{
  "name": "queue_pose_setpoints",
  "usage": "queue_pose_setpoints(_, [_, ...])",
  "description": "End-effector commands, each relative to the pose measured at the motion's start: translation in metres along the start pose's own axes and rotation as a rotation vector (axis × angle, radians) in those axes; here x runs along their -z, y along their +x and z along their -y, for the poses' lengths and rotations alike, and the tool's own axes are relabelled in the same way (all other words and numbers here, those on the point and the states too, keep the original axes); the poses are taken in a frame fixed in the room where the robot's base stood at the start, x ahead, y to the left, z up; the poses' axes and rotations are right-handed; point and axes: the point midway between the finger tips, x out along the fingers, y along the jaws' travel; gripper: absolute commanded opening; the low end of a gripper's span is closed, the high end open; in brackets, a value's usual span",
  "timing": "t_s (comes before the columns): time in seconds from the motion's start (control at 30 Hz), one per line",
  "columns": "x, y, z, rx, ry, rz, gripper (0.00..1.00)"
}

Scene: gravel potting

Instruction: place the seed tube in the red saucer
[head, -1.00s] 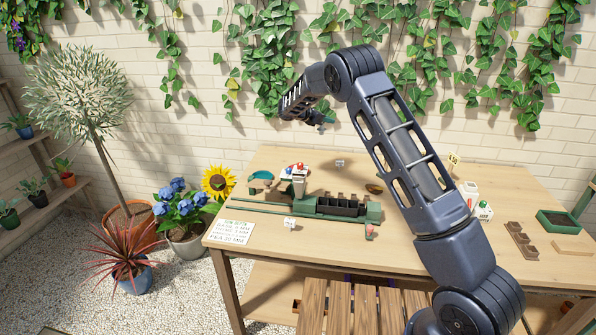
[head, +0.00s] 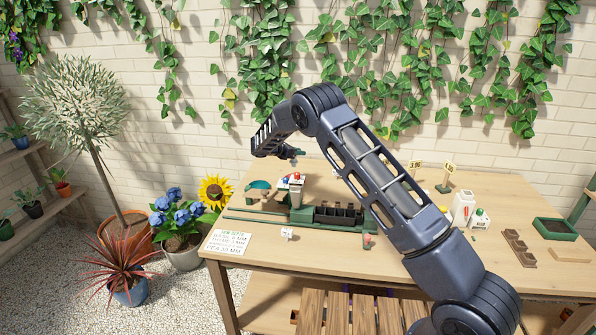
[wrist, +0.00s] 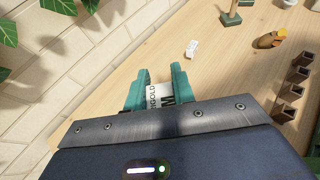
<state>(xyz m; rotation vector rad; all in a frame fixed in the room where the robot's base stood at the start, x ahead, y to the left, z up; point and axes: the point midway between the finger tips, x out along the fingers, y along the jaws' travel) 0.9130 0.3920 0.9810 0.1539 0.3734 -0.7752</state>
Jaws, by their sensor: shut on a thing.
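My gripper (wrist: 157,80) shows in the wrist view with its two teal fingers closed on a white tube with dark lettering, the seed tube (wrist: 158,95). The tube sits between the fingers, its lower part hidden by the gripper body. In the head view my gripper (head: 290,153) is above the back left part of the table, and the tube is too small to make out there. I cannot make out the red saucer in either view.
An ivy-covered brick wall stands behind.

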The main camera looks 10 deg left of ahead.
Motion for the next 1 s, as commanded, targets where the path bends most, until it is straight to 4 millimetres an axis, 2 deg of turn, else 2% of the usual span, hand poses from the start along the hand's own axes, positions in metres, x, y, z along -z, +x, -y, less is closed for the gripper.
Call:
queue_pose_setpoints(0.1, [0.024,0.01,0.0,0.001,-0.002,0.0,0.03])
queue_pose_setpoints(0.2, [0.036,0.015,0.0,0.001,0.0,0.001,0.03])
queue_pose_setpoints(0.47, [0.051,0.021,0.0,0.0,-0.001,0.001,0.03])
queue_pose_setpoints(0.77, [0.084,0.035,0.0,0.0,0.0,0.0,0.03])
queue_pose_setpoints(1.0, [0.086,0.036,0.0,0.0,0.001,0.0,0.03])
